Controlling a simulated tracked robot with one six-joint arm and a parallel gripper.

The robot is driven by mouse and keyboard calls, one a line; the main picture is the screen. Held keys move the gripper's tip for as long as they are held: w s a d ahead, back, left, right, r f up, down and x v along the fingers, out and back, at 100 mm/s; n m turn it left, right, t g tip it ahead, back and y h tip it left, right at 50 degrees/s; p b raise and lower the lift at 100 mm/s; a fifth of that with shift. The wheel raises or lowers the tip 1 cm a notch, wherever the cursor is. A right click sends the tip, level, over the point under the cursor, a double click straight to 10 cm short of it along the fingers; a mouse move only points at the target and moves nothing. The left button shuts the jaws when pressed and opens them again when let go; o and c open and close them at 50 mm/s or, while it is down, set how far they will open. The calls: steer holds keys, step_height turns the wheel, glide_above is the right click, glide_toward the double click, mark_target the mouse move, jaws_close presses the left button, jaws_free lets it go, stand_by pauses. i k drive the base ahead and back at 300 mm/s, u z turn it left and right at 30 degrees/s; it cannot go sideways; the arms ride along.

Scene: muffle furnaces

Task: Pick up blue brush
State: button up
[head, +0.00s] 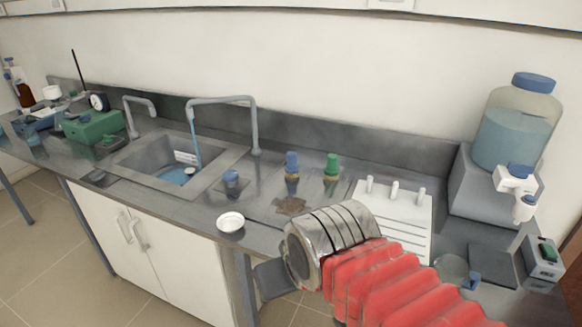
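My gripper (274,278) is at the lower middle, in front of the counter's front edge and well apart from the brush. Only a dark part of it shows beyond the metal wrist and red sleeve. Its fingers are not clear, and I cannot tell whether it is open or shut.
A sink (165,160) with running water lies left. A small blue-topped container (231,180), a white dish (230,222) and a brown flat piece (290,206) are nearby. A white drainboard (410,218) with pegs and a large water bottle (512,125) stand right.

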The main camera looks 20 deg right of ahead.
mark_target(292, 169)
steer(key=u, duration=0.05)
steer(key=i, duration=1)
steer(key=z, duration=0.05)
